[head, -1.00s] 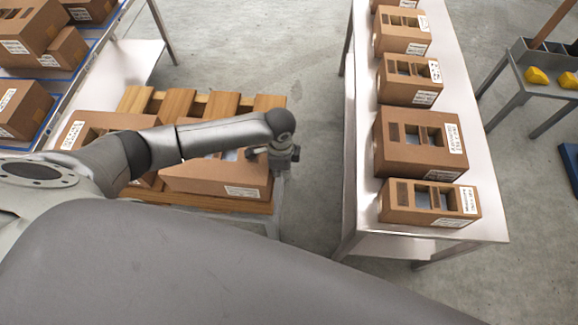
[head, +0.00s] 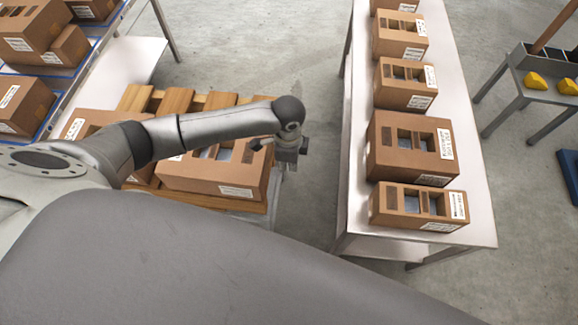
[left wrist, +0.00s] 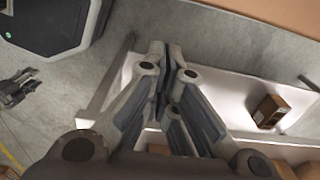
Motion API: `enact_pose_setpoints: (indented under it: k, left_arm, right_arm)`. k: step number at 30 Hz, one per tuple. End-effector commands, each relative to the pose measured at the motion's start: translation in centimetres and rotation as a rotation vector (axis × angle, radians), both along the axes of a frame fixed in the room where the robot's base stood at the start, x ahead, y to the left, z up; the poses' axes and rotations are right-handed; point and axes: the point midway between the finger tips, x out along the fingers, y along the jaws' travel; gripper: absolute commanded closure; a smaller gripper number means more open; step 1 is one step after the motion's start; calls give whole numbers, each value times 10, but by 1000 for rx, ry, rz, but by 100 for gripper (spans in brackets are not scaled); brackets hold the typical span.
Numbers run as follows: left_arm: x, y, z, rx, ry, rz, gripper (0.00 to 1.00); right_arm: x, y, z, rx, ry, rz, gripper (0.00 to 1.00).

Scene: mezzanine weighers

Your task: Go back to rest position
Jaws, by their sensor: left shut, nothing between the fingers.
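My left gripper (head: 287,158) hangs from the end of my left arm, over the right edge of the pallet and beside an open carton (head: 215,175). In the left wrist view my left gripper (left wrist: 165,60) has its fingers together with nothing between them. In the left wrist view what looks like my right gripper (left wrist: 18,88) shows small at the left edge, well apart from the left one; its finger state is unclear. The head view does not show it.
A metal table (head: 350,205) on the right carries a row of cartons such as this one (head: 410,148). A wooden pallet (head: 175,103) holds cartons under my arm. A rack with cartons (head: 22,105) stands at left. Bare floor (head: 300,70) lies between pallet and table.

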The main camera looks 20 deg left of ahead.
Motion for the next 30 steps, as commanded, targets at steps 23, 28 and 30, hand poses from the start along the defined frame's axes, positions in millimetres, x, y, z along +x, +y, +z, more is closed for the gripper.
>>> enact_pose_setpoints:
  k: [23, 28, 30]
  left_arm:
    - [-24, -38, 37, -87, -27, 32, 100]
    - [-54, -78, 45, -215, -82, 164, 100]
    - [-64, -85, 50, -258, -106, 245, 100]
  right_arm:
    - [-7, 17, 0, 20, 9, -2, 60]
    - [-5, 15, 1, 17, 8, -3, 60]
    - [-5, 15, 1, 17, 8, -3, 60]
